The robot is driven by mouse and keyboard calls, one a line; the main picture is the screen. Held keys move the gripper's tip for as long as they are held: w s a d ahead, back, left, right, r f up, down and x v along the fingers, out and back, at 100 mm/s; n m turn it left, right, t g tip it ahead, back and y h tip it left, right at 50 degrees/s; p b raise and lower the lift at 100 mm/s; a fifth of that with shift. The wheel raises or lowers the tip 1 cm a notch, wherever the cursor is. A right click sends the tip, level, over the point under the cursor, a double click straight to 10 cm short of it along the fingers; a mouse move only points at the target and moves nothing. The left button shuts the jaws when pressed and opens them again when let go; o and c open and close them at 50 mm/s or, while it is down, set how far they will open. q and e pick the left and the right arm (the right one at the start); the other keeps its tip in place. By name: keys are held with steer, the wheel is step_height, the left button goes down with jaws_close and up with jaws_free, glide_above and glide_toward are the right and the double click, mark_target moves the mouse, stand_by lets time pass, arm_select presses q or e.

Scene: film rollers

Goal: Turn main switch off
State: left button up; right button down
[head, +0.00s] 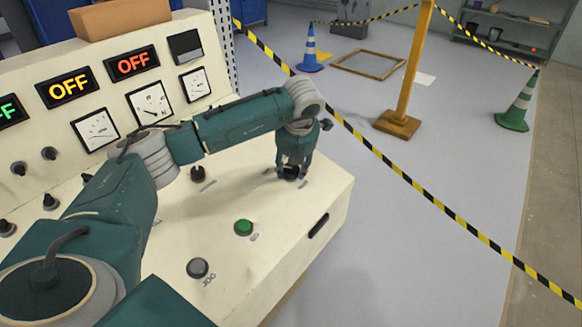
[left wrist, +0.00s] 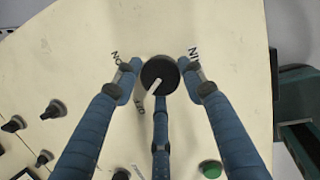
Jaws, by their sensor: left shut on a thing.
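The main switch is a round black knob (head: 290,174) near the far right corner of the cream control panel (head: 325,190). The left wrist view shows the knob (left wrist: 157,72) from above, with a white pointer mark slanting toward the lower left. My left gripper (head: 293,163) reaches down over it, its teal fingers shut on the knob. In the left wrist view fingers stand on both sides of the knob and one below it. Partly hidden lettering lies around the knob. My right gripper is not in view.
A green button (head: 243,228), a grey JOG button (head: 197,267) and another black knob (head: 197,174) sit nearby on the panel. Lit OFF displays (head: 133,63) and dial gauges (head: 150,103) fill the upright face. Striped barrier tape (head: 400,172) runs beyond the panel's right side.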

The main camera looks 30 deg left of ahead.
arm_select(q)
steer(key=shift+d, duration=0.15)
steer(key=o, duration=1.1)
steer(key=shift+r, duration=0.1)
steer(key=v, duration=1.2)
steer(key=shift+w, duration=0.1)
